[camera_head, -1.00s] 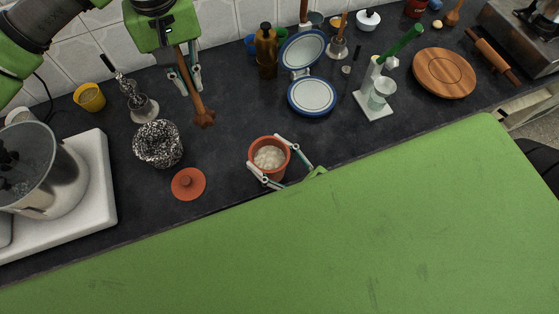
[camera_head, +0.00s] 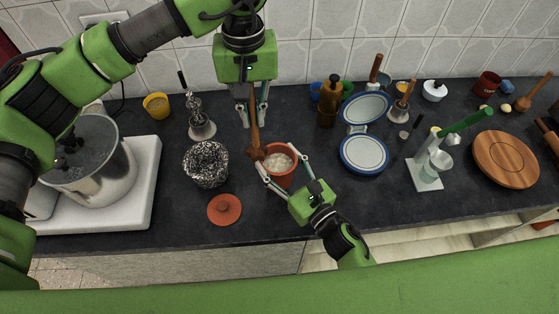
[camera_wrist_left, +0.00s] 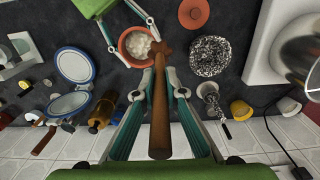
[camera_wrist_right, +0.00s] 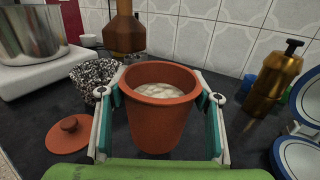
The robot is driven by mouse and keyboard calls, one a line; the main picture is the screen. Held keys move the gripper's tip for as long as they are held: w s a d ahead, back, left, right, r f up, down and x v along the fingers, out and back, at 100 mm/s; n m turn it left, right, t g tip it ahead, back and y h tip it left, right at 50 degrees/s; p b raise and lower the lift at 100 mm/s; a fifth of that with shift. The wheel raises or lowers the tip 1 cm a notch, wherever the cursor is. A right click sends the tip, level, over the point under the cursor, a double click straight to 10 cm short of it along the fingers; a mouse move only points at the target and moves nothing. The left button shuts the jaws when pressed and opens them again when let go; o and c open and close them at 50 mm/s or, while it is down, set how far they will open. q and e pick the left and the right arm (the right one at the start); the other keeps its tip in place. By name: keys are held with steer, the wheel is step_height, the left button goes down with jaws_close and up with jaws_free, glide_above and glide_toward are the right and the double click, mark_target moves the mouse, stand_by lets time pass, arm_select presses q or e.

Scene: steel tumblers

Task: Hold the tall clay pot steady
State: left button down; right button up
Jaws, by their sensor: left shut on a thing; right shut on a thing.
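The tall clay pot (camera_head: 282,178) stands upright on the dark counter, with pale lumpy contents inside. In the right wrist view the pot (camera_wrist_right: 158,118) sits between both fingers. My right gripper (camera_head: 284,176) is shut on the pot from the front. My left gripper (camera_head: 254,112) is shut on a wooden pestle (camera_head: 255,136) and holds it head down. The pestle head is close to the pot's left rim in the head view; in the right wrist view the pestle (camera_wrist_right: 124,34) hangs behind and above the rim. A round clay lid (camera_head: 224,209) lies on the counter left of the pot.
A speckled bowl (camera_head: 205,164) stands left of the pot, and a steel pot (camera_head: 96,165) on a white slab is farther left. A blue-rimmed plate (camera_head: 364,154) and a brown bottle (camera_head: 329,103) are to the right. The tiled wall closes off the back.

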mark_target(286, 182)
steer(key=shift+f, duration=2.15)
steer(key=shift+f, duration=0.2)
steer(key=o, duration=1.7)
steer(key=shift+f, duration=0.1)
steer(key=shift+s, duration=0.15)
steer(key=shift+s+d, duration=0.2)
